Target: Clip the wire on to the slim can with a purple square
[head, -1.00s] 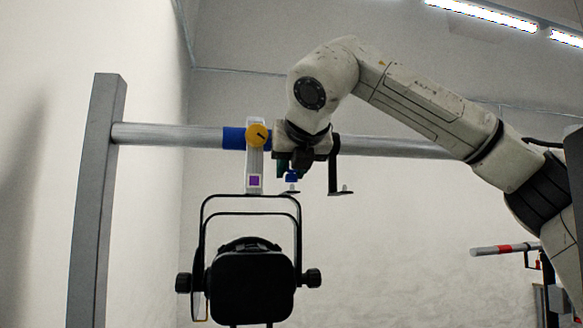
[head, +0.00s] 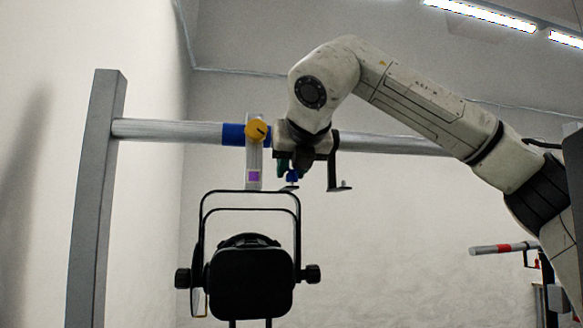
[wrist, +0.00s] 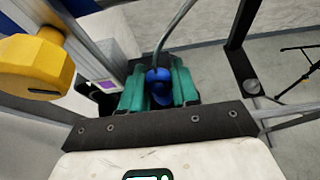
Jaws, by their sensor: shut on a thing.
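The black can (head: 252,284) hangs in its yoke under a pale clamp (head: 255,151) with a yellow knob. A purple square (head: 254,176) is low on the clamp; it also shows in the wrist view (wrist: 107,86). My gripper (head: 290,172) is just right of the clamp, below the pipe. In the wrist view its green fingers (wrist: 158,87) are shut on a blue piece (wrist: 158,78), with the grey wire (wrist: 171,28) running up from it. The can's body is not clear in the wrist view. I cannot tell whether the wire touches the can.
A horizontal pipe (head: 175,132) with a blue band runs from a grey post (head: 97,200) behind my wrist. The yellow knob (wrist: 35,65) is close on the left in the wrist view. Another pipe with a red band (head: 503,248) is at the far right. Below my gripper is open space.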

